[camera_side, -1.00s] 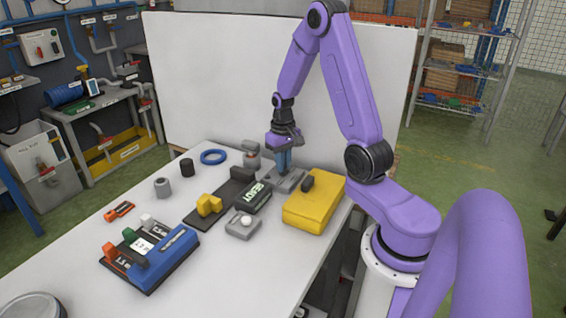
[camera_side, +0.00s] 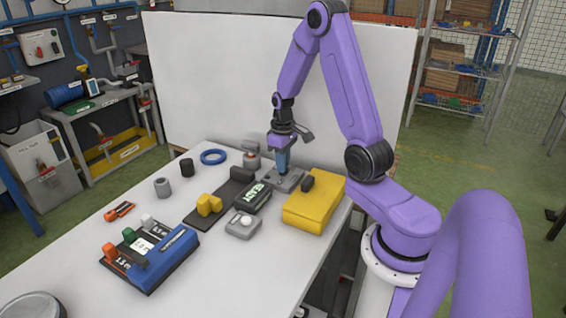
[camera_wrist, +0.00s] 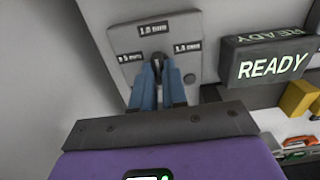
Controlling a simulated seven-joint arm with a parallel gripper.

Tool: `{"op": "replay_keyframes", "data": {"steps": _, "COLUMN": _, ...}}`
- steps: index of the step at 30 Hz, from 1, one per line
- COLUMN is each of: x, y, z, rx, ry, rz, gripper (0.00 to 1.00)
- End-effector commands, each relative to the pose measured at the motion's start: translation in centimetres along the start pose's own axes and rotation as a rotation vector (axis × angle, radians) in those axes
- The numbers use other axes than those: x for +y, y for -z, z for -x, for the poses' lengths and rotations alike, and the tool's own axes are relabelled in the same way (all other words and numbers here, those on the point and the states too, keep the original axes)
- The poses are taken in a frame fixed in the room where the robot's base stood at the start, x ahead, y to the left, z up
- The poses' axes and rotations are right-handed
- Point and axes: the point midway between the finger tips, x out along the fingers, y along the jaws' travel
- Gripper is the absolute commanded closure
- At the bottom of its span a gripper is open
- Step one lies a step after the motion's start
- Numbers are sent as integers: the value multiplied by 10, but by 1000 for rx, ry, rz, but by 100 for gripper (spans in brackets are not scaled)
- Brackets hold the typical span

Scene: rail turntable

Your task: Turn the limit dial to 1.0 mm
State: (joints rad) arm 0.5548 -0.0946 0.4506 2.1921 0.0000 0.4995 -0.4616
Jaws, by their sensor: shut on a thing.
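The limit dial's grey plate (camera_side: 288,184) lies flat on the table beside the yellow block; it also shows in the wrist view (camera_wrist: 125,40). Small black labels sit around its dial knob (camera_wrist: 158,60). The top label (camera_wrist: 153,28) seems to read 1.0 mm; the left and right labels are too small to read surely. My gripper (camera_side: 283,168) points down over the plate, its blue fingers shut on the knob, as the wrist view (camera_wrist: 160,70) shows. The fingers hide much of the knob, and I cannot tell which label it points at.
A dark box (camera_wrist: 268,62) with a lit READY sign stands close to the plate. The yellow block (camera_side: 314,208) with a black handle is on the other side. The table's front left holds a blue gauge block (camera_side: 172,250).

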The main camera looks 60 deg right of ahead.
Motion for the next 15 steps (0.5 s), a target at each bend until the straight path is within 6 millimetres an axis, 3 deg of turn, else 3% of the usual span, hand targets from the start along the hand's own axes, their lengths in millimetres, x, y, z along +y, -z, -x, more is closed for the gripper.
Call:
{"op": "replay_keyframes", "data": {"steps": 5, "x": 0, "y": 1, "z": 1, "rx": 2, "ry": -1, "rz": 0, "gripper": 100}}
{"op": "replay_keyframes", "data": {"steps": 6, "x": 0, "y": 1, "z": 1, "rx": 3, "ry": -1, "rz": -1, "gripper": 81}}
{"op": "replay_keyframes", "data": {"steps": 8, "x": 0, "y": 1, "z": 1, "rx": 2, "ry": -1, "rz": -1, "gripper": 62}}
{"op": "replay_keyframes", "data": {"steps": 15, "x": 0, "y": 0, "z": 0, "rx": 1, "ry": -1, "rz": -1, "gripper": 62}}
